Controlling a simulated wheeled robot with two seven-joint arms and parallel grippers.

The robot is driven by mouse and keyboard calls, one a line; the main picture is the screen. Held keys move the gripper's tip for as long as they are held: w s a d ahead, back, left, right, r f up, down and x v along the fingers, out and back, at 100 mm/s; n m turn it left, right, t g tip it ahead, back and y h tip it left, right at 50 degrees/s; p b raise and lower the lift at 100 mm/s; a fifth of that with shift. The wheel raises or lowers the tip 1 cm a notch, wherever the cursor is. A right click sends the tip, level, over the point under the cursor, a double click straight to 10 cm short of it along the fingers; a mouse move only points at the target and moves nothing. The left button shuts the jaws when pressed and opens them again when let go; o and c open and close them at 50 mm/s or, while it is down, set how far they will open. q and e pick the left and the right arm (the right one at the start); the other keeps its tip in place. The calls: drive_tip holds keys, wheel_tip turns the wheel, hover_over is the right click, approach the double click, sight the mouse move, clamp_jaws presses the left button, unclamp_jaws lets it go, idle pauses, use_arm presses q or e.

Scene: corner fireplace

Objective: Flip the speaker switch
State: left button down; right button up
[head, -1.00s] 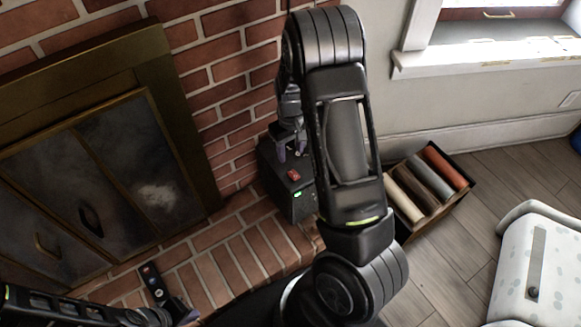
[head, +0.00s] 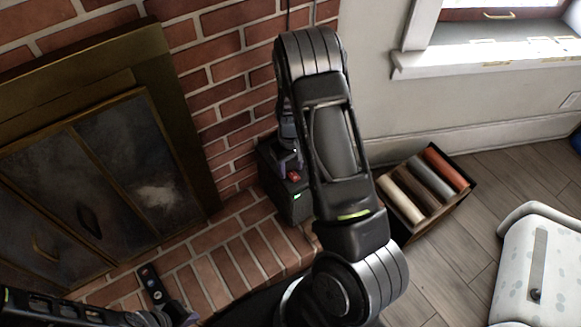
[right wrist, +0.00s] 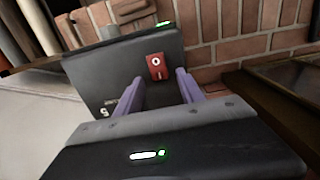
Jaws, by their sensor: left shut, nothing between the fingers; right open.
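The speaker (head: 291,209) is a dark box on the brick hearth against the brick wall, with a green light on its front. Its red switch (head: 293,176) is on top and also shows in the right wrist view (right wrist: 157,67), with white marks on it. My right gripper (head: 289,166) is open just over the speaker top. In the right wrist view its purple fingers (right wrist: 162,86) point at the speaker, with the switch between and slightly beyond their tips. Contact cannot be made out. My left gripper (head: 186,317) is shut and empty at the bottom left, low in the picture.
A dark remote (head: 151,284) lies on the hearth (head: 221,273) near my left gripper. The fireplace doors (head: 95,195) are at left. A box of colored rolls (head: 408,232) stands right of my right arm. A white patterned seat (head: 540,265) is at lower right; bare floor lies between.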

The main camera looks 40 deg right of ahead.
drive_tip(key=shift+f, duration=0.15)
drive_tip(key=shift+c, duration=0.4)
clamp_jaws()
